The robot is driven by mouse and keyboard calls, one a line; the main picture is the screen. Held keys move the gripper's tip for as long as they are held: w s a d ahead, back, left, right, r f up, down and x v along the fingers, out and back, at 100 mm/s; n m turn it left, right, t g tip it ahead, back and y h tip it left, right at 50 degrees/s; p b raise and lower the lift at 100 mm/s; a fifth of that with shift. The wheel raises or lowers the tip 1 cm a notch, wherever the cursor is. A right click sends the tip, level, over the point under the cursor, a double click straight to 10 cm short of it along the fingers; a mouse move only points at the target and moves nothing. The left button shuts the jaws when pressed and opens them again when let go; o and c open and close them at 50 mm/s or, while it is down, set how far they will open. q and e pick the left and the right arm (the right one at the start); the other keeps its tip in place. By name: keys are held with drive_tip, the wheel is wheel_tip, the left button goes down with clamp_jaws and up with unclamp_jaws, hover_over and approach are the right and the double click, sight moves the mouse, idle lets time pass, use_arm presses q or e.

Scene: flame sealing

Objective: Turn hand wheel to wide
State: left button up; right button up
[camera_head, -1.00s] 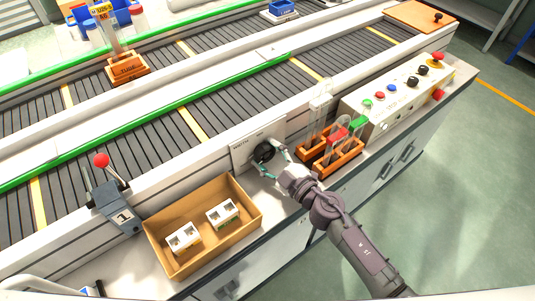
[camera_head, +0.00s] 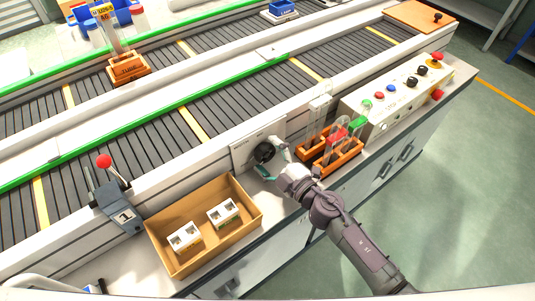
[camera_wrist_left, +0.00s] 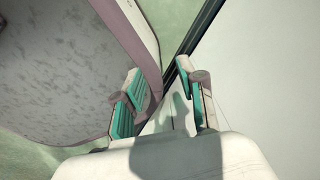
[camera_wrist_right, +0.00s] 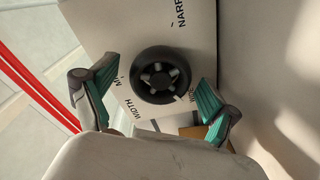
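The black hand wheel (camera_head: 264,152) sits on a pale panel (camera_head: 243,156) on the conveyor's front side. In the right wrist view the wheel (camera_wrist_right: 160,75) shows with spokes, and the panel (camera_wrist_right: 205,50) carries the lettering "WIDTH", "NARR..." and a partly covered word near the right finger. My right gripper (camera_head: 275,162) is at the wheel with its fingers spread. In the right wrist view the open fingers (camera_wrist_right: 155,105) are on either side below the wheel, with gaps to it. My left gripper (camera_wrist_left: 160,100) is open and empty, away from the wheel.
A cardboard box (camera_head: 172,263) with two white blocks lies left of the wheel. Wooden racks (camera_head: 345,163) with tubes stand close to the right. A control box with buttons (camera_head: 408,95) is farther right. A red-knobbed lever (camera_head: 104,161) stands at left.

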drive_tip(key=v, duration=1.2)
idle(0.4)
